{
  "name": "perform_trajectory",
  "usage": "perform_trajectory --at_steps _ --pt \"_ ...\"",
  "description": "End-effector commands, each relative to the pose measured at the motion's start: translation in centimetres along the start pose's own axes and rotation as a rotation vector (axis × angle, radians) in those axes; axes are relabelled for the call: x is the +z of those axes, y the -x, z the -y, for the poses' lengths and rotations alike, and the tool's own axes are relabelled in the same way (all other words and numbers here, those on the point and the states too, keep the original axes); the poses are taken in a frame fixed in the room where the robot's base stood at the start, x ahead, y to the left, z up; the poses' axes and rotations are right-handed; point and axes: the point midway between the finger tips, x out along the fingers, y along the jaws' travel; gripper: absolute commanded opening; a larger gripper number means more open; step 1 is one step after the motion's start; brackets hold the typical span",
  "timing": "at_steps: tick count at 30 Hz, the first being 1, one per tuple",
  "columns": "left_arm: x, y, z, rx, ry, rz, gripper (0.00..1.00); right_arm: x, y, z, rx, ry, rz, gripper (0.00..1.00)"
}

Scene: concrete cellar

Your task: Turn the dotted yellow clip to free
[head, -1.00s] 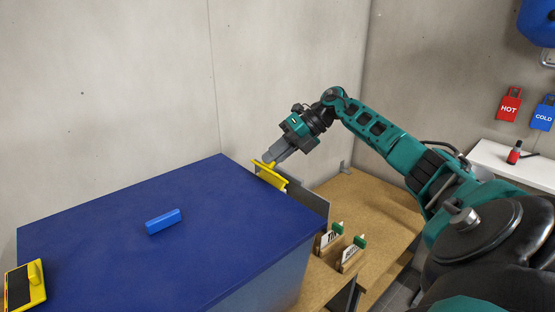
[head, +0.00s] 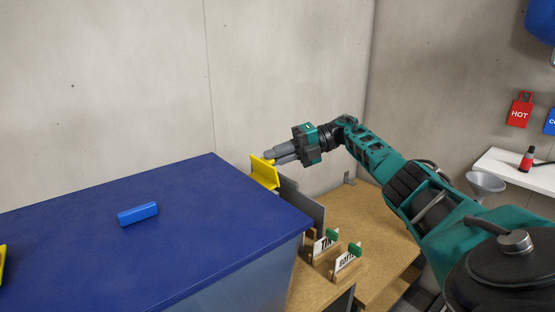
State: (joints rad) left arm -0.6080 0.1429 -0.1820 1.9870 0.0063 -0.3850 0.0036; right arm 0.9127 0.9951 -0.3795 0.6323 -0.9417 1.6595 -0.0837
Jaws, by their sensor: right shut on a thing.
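The yellow clip (head: 263,174) sits at the top of a grey upright panel (head: 300,197), beside the far right edge of the blue-topped box. It shows as a broad, tilted yellow plate; I cannot make out any dots on it at this size. My right gripper (head: 271,159) reaches in from the right, nearly level. It is shut on the upper part of the clip, and its fingertips hide a little of it. My left gripper is not in view.
The blue box top (head: 200,235) fills the left and carries a blue block (head: 138,214). Two small labelled card holders (head: 324,244) stand on the wooden shelf (head: 372,215) below my right arm. A funnel (head: 486,184) and red bottle (head: 526,160) are at right.

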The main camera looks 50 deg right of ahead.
Motion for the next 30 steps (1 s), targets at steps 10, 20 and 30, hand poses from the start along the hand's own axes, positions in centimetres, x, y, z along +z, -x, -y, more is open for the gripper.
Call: perform_trajectory --at_steps 10,20,30 --pt "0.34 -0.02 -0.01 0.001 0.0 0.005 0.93 -0.08 0.12 0.98 -0.024 -0.008 0.006 0.0" --pt "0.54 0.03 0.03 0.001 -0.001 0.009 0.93 -0.1 0.05 0.87 -0.02 -0.009 0.003 0.37" --pt "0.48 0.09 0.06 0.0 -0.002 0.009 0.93 -0.05 0.02 0.49 -0.014 -0.005 0.003 0.38"
